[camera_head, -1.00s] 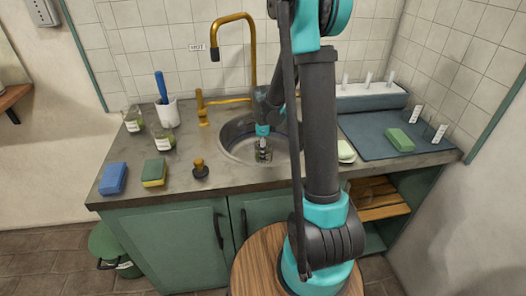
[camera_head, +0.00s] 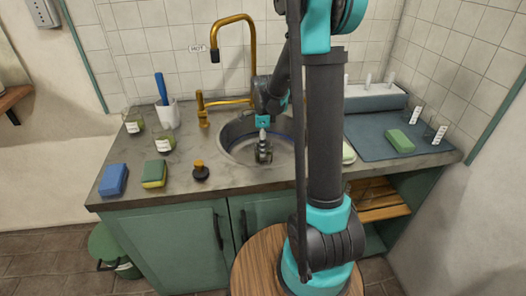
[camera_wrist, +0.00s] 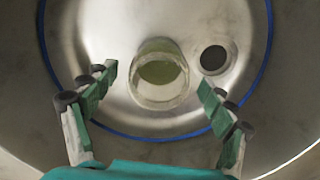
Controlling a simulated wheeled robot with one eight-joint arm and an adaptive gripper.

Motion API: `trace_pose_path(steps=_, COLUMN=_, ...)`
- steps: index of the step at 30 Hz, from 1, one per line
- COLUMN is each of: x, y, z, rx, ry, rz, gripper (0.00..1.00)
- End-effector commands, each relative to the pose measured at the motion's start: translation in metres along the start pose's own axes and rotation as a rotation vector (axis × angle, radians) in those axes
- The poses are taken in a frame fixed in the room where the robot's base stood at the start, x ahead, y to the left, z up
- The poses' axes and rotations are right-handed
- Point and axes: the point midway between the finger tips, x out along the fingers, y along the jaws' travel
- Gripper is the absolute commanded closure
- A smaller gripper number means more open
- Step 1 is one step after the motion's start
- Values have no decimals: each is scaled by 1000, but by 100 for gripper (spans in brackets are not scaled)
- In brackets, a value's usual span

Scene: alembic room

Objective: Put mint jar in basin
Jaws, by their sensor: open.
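The basin (camera_head: 235,135) is a round metal sink in the counter. In the wrist view its floor (camera_wrist: 110,35) shows, with a blue line around it. A glass jar (camera_wrist: 160,75) with pale green contents stands on that floor, beside the dark drain hole; I take it for the mint jar, though no label shows. My gripper (camera_head: 263,157) is over the basin, pointing down. In the wrist view my gripper (camera_wrist: 157,80) is open, its fingers apart on either side of the jar's outline and not visibly touching it. The jar is not clear in the head view.
Two labelled jars (camera_head: 133,121) (camera_head: 164,142) stand at the counter's left, near a white cup (camera_head: 168,115) with a blue-handled tool. A blue sponge (camera_head: 113,180), a green-yellow sponge (camera_head: 154,174) and a dark stopper (camera_head: 200,171) lie in front. The brass faucet (camera_head: 250,55) rises behind the basin.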

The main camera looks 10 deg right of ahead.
Motion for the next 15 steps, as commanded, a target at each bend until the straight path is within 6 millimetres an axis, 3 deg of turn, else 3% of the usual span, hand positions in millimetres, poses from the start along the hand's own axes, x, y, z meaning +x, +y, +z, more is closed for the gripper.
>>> trace_pose_path(steps=6, x=-44, y=1, z=0, rx=0, ry=0, rz=0, gripper=16)
trace_pose_path(steps=15, x=-76, y=0, z=0, rx=0, ry=0, rz=0, gripper=16)
